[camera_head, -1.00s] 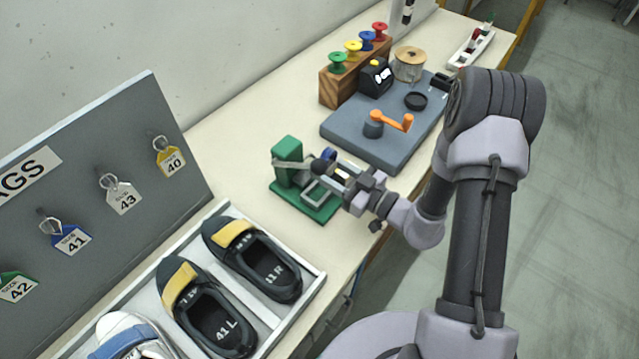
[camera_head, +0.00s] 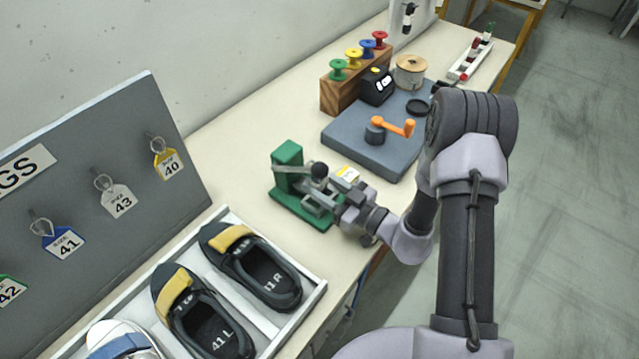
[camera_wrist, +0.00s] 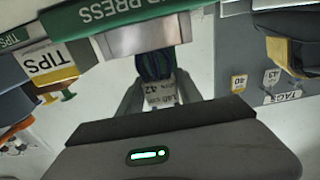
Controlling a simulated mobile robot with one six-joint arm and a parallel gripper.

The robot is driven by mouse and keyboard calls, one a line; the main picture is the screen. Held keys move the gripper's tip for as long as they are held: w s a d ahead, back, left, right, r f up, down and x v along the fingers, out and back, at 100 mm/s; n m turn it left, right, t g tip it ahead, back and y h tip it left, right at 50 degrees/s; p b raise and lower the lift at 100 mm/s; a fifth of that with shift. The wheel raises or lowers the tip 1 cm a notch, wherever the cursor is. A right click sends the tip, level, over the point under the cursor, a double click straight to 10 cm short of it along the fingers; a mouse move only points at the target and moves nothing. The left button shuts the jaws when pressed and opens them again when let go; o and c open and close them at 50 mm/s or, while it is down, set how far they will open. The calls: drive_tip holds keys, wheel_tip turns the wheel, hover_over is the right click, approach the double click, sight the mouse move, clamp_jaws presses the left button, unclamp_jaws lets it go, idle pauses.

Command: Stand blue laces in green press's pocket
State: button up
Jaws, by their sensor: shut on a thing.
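The green press (camera_head: 287,154) stands on the table between the shoe tray and the grey board; its green lettered bar (camera_wrist: 110,16) and a grey metal block (camera_wrist: 145,38) show in the wrist view. My gripper (camera_head: 325,198) is low at the press's right side. In the wrist view my gripper (camera_wrist: 156,88) is shut on the blue laces (camera_wrist: 155,64), a dark blue bundle with some green. Its top end meets the grey block in the picture, and a white printed label is at its lower end. The pocket is hidden, so I cannot tell whether the laces are inside it.
The grey board with an orange crank (camera_head: 393,124) lies behind. A shoe tray (camera_head: 312,301) is in front. Tags hang on a grey panel (camera_head: 110,150) at left.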

drive_tip(key=o, duration=1.3)
drive_tip(key=shift+s+f, duration=0.35)
drive_tip(key=shift+f, duration=0.4)
drive_tip(key=shift+o, duration=0.2)
drive_tip(key=shift+a, duration=0.1)
drive_tip(key=shift+w+r, duration=0.15)
drive_tip(key=shift+r, duration=0.25)
drive_tip(key=p+v, duration=0.1)
drive_tip(key=v, duration=0.3)
drive_tip(key=p+v, duration=0.1)
drive_tip(key=v, duration=0.3)
drive_tip(key=r+p+v, duration=0.1)
drive_tip(key=v, duration=0.3)
drive_tip(key=shift+w, duration=0.25)
